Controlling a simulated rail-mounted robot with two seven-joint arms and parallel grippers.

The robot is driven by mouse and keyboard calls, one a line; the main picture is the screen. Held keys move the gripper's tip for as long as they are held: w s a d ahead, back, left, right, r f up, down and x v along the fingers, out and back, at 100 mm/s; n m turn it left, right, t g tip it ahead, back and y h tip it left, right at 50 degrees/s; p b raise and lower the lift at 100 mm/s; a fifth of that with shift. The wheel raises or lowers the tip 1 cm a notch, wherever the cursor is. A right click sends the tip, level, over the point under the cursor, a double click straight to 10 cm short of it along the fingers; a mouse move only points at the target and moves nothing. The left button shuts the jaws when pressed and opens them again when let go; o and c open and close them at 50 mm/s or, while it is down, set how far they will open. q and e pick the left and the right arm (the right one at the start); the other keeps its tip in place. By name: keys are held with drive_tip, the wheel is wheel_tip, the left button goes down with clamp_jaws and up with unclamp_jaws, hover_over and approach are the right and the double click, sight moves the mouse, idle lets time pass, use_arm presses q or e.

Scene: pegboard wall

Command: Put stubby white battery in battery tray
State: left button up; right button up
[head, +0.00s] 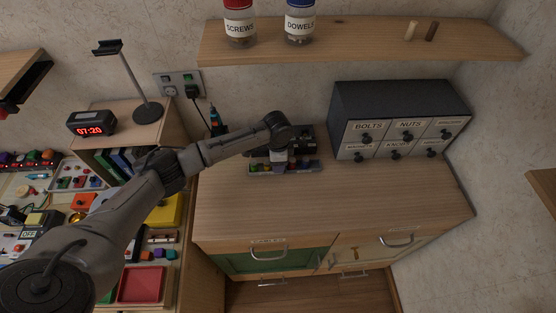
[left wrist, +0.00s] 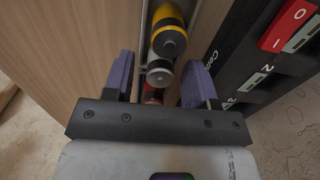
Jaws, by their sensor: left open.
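My left gripper (left wrist: 160,82) is open, its two purple fingers on either side of a row of batteries. Between the fingers is a short battery with a pale whitish-grey end (left wrist: 160,73); I see no clear contact with it. A larger yellow and dark battery (left wrist: 169,38) lies beyond it, and a red one (left wrist: 152,95) is on the near side, partly hidden by the gripper. In the head view my left gripper (head: 279,157) is over a pale grey tray (head: 257,170) with small coloured things, on the wooden counter. My right gripper is not in view.
A black unit with a red switch (left wrist: 290,24) and a "Cells" label stands close to the right finger. A dark drawer cabinet (head: 400,100) stands to the right on the counter. The counter's front (head: 330,205) is clear. A shelf with jars (head: 350,40) hangs above.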

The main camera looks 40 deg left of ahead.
use_arm(q)
wheel_tip(320, 180, up, 12)
drive_tip(key=p, duration=0.1)
drive_tip(key=shift+r, duration=0.15)
idle(0.5)
idle(0.6)
